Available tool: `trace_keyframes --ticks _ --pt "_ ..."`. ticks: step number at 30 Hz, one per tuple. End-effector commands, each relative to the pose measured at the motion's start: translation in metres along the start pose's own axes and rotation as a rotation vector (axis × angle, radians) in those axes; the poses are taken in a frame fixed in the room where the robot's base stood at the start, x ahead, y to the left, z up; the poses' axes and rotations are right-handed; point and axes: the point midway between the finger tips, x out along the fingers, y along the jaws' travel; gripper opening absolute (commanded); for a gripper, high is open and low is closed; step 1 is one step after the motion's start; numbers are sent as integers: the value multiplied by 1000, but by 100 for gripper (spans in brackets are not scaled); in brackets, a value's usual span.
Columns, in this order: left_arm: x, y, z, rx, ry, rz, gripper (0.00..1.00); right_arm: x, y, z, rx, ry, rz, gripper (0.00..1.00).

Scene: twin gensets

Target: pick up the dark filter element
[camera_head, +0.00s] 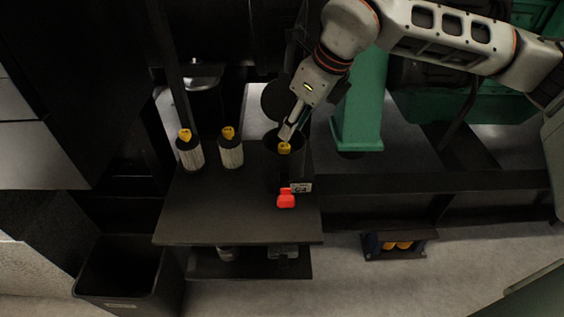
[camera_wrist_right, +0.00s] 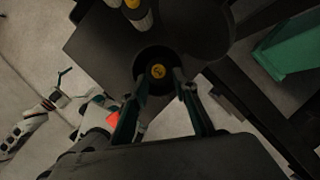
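A yellow-topped element (camera_head: 284,147) sits inside a dark round housing at the right side of the dark table. Its body is hidden, so I cannot confirm that it is dark. In the right wrist view its yellow top (camera_wrist_right: 158,71) shows in the middle of the dark round opening. My right gripper (camera_head: 285,135) is directly over it. In the right wrist view its two fingers (camera_wrist_right: 160,88) are apart, one on each side of the yellow top; contact cannot be judged. My left gripper (camera_wrist_right: 64,88) is small at the left of that view, seemingly spread and empty, away from the table.
Two pale pleated filters with yellow tops (camera_head: 189,151) (camera_head: 230,149) stand on the table (camera_head: 215,215), left of the housing. A red object (camera_head: 286,198) and small label are in front. A green post (camera_head: 362,110) stands right. A dark bin (camera_head: 122,277) is lower left.

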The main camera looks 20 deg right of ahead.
Motion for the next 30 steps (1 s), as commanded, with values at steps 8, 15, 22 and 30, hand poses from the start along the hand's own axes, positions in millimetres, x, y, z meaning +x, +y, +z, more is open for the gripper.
trace_keyframes --ticks 8,15,22,30 --pt "-2 5 10 0 -15 8 100 25 2 -4 0 2 3 28" --pt "1 3 5 3 -5 4 100 58 4 -8 0 2 3 28" --pt "3 -1 1 6 1 -2 100 62 4 -7 -1 -1 2 28" --pt "3 -1 1 6 2 -3 100 61 4 -6 0 -2 2 0"
